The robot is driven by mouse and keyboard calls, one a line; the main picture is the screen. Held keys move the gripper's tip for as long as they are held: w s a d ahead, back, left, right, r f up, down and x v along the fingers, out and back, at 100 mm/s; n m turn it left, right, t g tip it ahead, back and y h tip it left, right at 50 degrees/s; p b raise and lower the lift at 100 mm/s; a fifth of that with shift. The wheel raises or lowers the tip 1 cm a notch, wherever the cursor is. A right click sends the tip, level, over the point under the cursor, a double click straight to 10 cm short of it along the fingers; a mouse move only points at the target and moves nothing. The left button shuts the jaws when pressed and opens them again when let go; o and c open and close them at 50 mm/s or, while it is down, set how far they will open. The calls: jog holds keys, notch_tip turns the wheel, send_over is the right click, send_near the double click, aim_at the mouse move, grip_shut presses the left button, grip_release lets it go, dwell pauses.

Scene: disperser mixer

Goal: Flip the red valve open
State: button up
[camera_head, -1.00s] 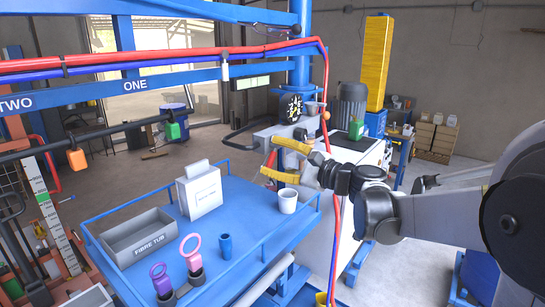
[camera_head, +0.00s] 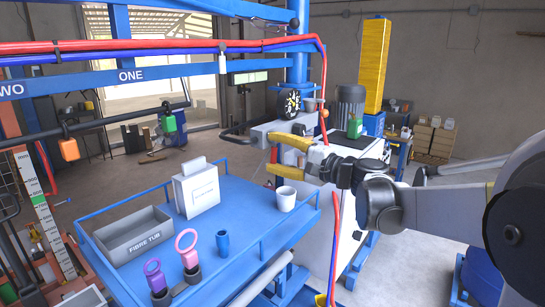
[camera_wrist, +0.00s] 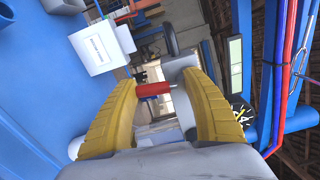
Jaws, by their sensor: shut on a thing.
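The red valve handle (camera_wrist: 152,90) is a short red cylinder between the two yellow fingers of my gripper (camera_wrist: 164,84) in the wrist view. A thin metal pin shows beside it. My gripper (camera_head: 276,153) is also in the head view, at the grey machine beyond the blue bench, with its fingers pointing left. It is shut on the red valve handle, though a gap shows beside the handle in the wrist view.
The blue railed bench (camera_head: 240,190) holds a grey fibre tub (camera_head: 133,236), a white box (camera_head: 197,188), a white cup (camera_head: 285,198) and small holders. A round black gauge (camera_head: 289,103) is just above my gripper. Red and blue hoses (camera_head: 324,85) hang close by.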

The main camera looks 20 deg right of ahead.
jog(key=shift+w+d+n, duration=0.1)
jog(key=shift+d+n, duration=0.05)
jog(key=shift+n, duration=0.45)
jog(key=o, duration=1.2)
jog(key=v, duration=1.2)
